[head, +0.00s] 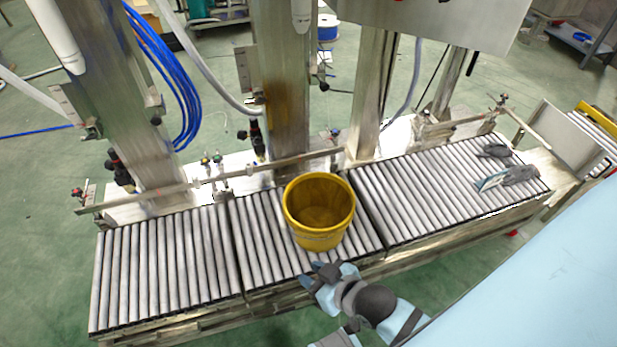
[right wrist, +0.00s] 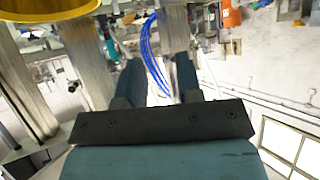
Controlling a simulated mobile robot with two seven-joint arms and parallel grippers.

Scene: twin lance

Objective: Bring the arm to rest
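My right gripper (head: 320,277) comes in from the lower right of the head view, at the front edge of the roller conveyor (head: 160,262). In the right wrist view its two fingers (right wrist: 158,75) stand apart with background between them, so it is open and empty. A yellow bucket (head: 320,239) stands upright and looks empty on the conveyor's middle section, just beyond the gripper. Part of the bucket (right wrist: 50,9) shows at the top left of the right wrist view. Whether the gripper touches it is unclear. My left gripper is not in view.
Metal columns (head: 284,90) rise behind the conveyor, with blue hoses (head: 178,75) and valves near them. The left section is bare. Green floor (head: 225,328) shows in front.

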